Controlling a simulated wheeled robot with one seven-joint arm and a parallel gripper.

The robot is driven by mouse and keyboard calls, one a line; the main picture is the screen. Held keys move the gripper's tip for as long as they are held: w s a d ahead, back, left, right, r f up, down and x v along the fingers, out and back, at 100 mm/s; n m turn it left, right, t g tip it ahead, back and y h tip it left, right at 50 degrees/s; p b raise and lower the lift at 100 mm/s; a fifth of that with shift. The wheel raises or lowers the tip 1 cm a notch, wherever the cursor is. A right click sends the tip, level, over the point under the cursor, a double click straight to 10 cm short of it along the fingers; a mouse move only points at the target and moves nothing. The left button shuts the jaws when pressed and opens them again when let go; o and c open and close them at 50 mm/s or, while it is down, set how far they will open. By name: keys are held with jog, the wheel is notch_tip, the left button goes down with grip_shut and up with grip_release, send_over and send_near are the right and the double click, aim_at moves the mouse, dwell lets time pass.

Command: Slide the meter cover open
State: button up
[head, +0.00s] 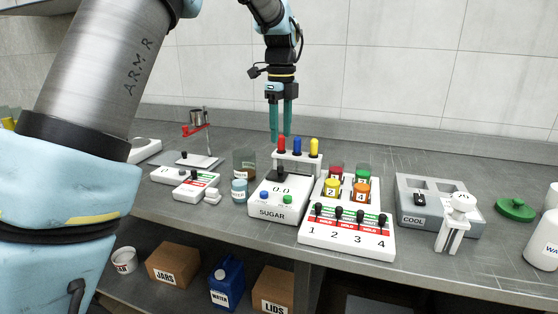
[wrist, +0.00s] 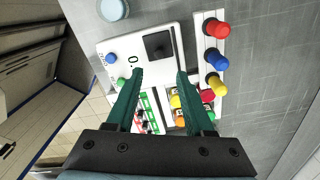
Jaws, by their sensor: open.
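My gripper (head: 280,136) is open and empty, pointing down above the back of the white SUGAR unit (head: 264,212). In the wrist view my gripper (wrist: 160,76) has its green fingers apart over the unit. This unit has a 0.0 display (head: 281,190), a blue and a green button, and a black square (head: 281,175) on top; the black square also shows between and beyond the fingers in the wrist view (wrist: 158,45). No part is marked as a meter cover, and I cannot tell which piece it is.
A rack with red, blue and yellow tops (head: 297,155) stands behind the SUGAR unit. To the right are a panel with levers numbered 1 to 4 (head: 345,238), coloured jars, a grey COOL box (head: 410,222) and a green lid (head: 515,209).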

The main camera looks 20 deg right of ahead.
aim_at(280, 166)
notch_tip(280, 166, down, 10)
jog(key=shift+a+f+p, duration=0.1)
jog(key=shift+p, duration=0.65)
jog(key=shift+c, duration=0.2)
grip_shut()
dwell(0.8)
